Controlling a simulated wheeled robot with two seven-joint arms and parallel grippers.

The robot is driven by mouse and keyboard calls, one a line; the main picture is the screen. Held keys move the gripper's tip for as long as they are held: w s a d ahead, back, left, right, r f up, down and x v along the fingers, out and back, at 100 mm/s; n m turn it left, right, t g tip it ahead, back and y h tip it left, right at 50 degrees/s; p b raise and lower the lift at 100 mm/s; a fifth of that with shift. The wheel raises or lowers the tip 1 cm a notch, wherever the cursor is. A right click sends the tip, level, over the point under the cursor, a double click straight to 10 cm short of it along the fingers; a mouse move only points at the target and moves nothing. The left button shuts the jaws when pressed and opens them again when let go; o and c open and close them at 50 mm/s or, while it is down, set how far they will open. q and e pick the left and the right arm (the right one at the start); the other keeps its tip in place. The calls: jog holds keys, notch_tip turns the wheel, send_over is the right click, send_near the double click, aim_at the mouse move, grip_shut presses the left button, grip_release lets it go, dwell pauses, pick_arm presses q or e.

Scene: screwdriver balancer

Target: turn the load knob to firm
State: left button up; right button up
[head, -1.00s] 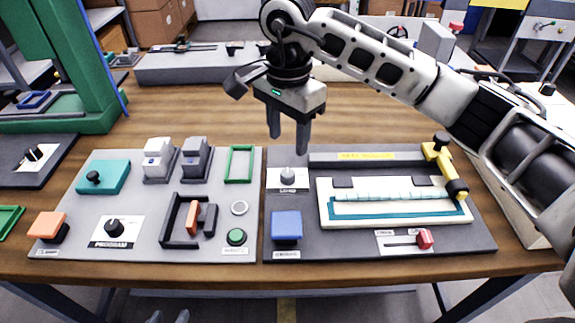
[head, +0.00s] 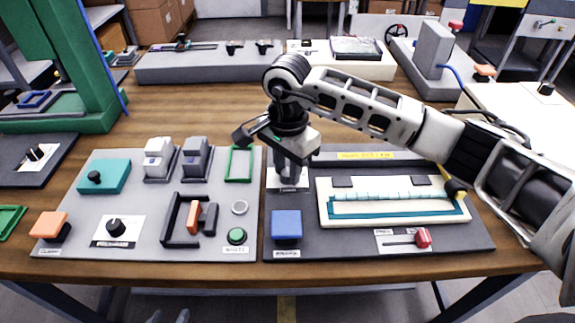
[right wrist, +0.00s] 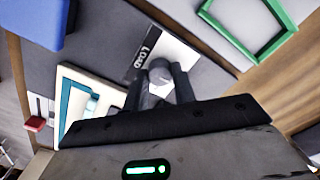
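The load knob (right wrist: 159,74) is a small grey knob on a white plate marked LOAD (right wrist: 150,50). In the head view my right gripper (head: 288,178) is over it and mostly hides it; the plate (head: 288,188) shows below. In the right wrist view the two fingers of my right gripper (right wrist: 159,82) stand apart on either side of the knob. Whether they touch it is hard to tell. The plate's setting marks are not readable. My left gripper (head: 169,317) shows only as two separated fingertips at the bottom edge.
A blue block (head: 287,225) stands in front of the knob. A cream tray (head: 395,222) with a teal strip lies to its right, with a red slider knob (head: 423,237) in front. A green frame (head: 239,164) is to the left.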

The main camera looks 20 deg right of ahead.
pick_arm(q)
jog(key=shift+r, duration=0.15)
pick_arm(e)
jog(key=shift+c, duration=0.4)
pick_arm(q)
jog(key=shift+w, duration=0.1)
pick_arm(e)
jog(key=shift+m, duration=0.3)
jog(key=m+b, duration=0.2)
jog(key=m, duration=0.1)
jog(key=shift+m, duration=0.3)
jog(key=shift+m+b, duration=0.35)
jog(key=shift+m, duration=0.55)
jog(key=m+b, duration=0.1)
jog(key=m, duration=0.2)
pick_arm(q)
jog(key=shift+d+f+t+b, duration=0.3)
jog(key=shift+f, duration=0.5)
pick_arm(e)
jog(key=shift+m, duration=1.4)
pick_arm(q)
jog(key=shift+w, duration=0.1)
pick_arm(e)
jog(key=o, duration=1)
